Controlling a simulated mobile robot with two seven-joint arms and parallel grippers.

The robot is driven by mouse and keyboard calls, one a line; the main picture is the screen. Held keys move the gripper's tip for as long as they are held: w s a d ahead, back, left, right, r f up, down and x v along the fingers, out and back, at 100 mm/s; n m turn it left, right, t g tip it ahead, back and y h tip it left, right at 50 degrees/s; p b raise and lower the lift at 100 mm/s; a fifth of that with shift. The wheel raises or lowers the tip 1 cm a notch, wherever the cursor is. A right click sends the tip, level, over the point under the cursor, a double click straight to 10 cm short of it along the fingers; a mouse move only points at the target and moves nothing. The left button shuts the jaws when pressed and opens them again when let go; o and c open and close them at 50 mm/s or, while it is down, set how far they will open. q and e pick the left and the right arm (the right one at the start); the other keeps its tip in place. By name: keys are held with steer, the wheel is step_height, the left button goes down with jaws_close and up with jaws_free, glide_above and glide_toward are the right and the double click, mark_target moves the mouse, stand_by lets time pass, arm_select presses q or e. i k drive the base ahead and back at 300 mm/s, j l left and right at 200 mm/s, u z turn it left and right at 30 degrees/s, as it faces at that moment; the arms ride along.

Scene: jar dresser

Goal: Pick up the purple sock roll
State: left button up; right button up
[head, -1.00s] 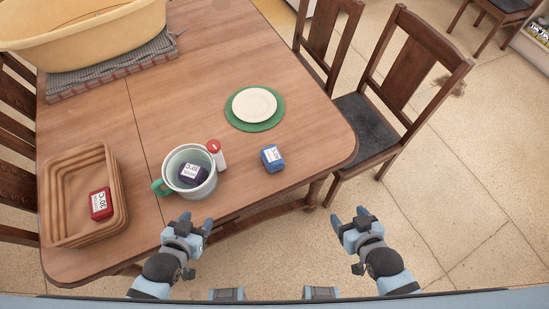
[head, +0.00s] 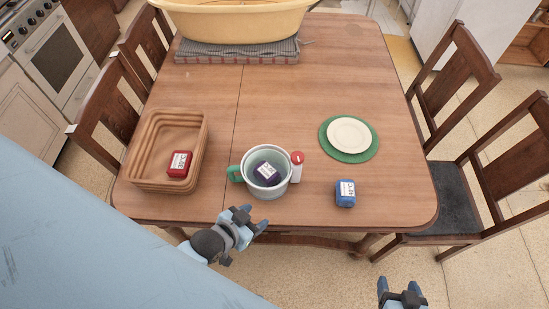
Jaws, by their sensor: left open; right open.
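The purple sock roll (head: 267,172) is a dark purple bundle with a white label. It lies inside a large pale mug (head: 284,185) with a green handle, near the table's front edge. My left gripper (head: 251,219) is open and empty, just in front of and below the mug, apart from it. My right gripper (head: 401,291) is open and empty, low at the right, over the floor side of the table.
A small white bottle with a red cap (head: 296,168) stands against the mug's right side. A blue roll (head: 345,194) lies further right. A brown basket (head: 139,184) at left holds a red roll (head: 180,164). A plate (head: 349,134) sits on a green mat. Chairs flank the table (head: 300,100).

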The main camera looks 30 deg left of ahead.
mark_target(270, 177)
steer(key=u, duration=0.9)
